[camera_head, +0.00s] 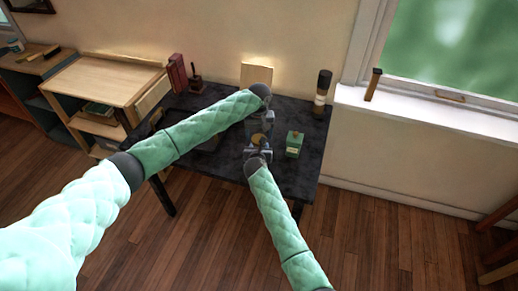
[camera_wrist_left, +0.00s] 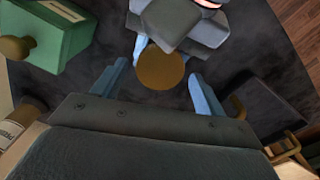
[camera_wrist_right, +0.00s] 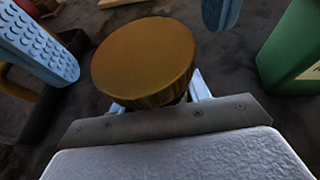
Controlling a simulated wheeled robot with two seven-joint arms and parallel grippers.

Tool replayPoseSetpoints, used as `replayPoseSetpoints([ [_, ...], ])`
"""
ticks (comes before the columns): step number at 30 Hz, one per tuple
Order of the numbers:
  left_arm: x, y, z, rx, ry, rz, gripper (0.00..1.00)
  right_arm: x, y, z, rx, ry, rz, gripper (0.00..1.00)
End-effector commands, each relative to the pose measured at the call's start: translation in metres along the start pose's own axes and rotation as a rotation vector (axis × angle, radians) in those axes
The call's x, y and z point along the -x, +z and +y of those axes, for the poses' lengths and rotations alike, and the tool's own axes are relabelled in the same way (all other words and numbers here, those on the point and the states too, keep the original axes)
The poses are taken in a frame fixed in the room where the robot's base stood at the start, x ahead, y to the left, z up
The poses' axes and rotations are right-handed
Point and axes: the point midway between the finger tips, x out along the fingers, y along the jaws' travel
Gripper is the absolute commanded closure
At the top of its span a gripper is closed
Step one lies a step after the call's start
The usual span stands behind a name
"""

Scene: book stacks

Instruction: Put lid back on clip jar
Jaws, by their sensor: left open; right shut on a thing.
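A round gold-brown lid (camera_wrist_right: 145,60) with a ridged rim fills the middle of the right wrist view. It also shows in the left wrist view (camera_wrist_left: 160,68) and as a small disc in the head view (camera_head: 257,138). My right gripper (camera_head: 259,150) is shut beneath the lid, seemingly on the clip jar's body. The lid hides the jar and most of the right fingers, so I cannot tell how the lid sits on it. My left gripper (camera_wrist_left: 160,85) is open, with its blue fingers on either side of the lid, apart from it.
A green box-shaped bottle (camera_head: 294,146) with a gold knob stands close by on the dark table (camera_head: 288,183). A dark cylinder (camera_head: 321,92) stands at the back right. Red books (camera_head: 177,73) and a pale upright board (camera_head: 257,77) are at the back.

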Motion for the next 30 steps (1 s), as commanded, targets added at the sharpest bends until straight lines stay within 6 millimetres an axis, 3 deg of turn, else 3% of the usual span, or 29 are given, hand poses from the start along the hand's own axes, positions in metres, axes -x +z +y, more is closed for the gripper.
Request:
replayPoseSetpoints([
  [6, -0.0119, -0.0001, 0.0, 0.0, 0.0, 0.0, 0.28, 0.0, 0.0002, 0.0, 0.0, 0.0, 0.0, 1.0],
  [15, -0.0129, -0.0002, -0.0001, 0.0, 0.0, 0.001, 0.28, 0.0, 0.0002, 0.0, 0.0, 0.0, 0.0, 1.0],
  [22, -0.0128, -0.0003, -0.0002, 0.0, 0.0, 0.001, 0.73, 0.0, 0.0002, 0.0001, 0.0, 0.0, 0.0, 1.0],
  [30, -0.0127, -0.0003, -0.0002, -0.058, 0.0, 0.001, 0.73, 0.0, 0.0001, 0.0001, 0.0, 0.0, 0.0, 1.0],
])
